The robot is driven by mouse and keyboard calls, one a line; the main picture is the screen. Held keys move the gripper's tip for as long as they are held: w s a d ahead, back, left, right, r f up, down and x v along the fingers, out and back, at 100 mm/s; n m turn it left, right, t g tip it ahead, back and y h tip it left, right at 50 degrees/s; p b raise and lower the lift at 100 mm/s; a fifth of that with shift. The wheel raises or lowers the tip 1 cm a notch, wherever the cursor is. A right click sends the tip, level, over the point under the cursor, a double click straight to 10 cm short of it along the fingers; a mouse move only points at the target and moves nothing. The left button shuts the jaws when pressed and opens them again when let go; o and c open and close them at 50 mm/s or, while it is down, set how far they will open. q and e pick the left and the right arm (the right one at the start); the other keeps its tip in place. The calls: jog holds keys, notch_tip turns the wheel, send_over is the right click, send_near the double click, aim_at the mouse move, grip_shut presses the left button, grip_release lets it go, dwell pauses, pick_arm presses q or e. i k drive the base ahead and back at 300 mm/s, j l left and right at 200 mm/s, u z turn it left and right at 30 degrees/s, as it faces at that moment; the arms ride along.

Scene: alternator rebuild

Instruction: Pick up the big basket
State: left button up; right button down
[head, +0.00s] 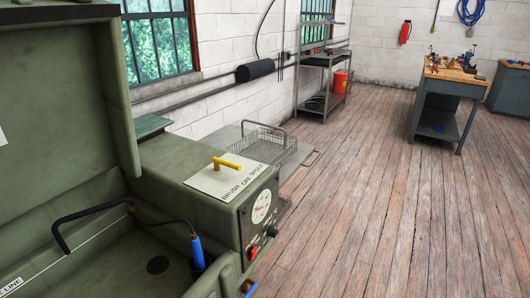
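A big wire basket (262,146) with an arched handle stands on a grey metal surface behind the green washer's control box. It looks upright, and its lower near side is partly hidden by the box. I cannot make out anything inside it. Neither of my grippers is in the head view.
The green parts washer (205,190), with its raised lid, gauge and yellow lever, fills the left foreground. A grey shelf cart (322,80) with a red bucket (340,82) stands at the far wall. A workbench (445,92) is at right. The wooden floor between is clear.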

aim_at(285, 140)
jog(key=i+l+u, duration=1.05)
jog(key=l+u, duration=0.3)
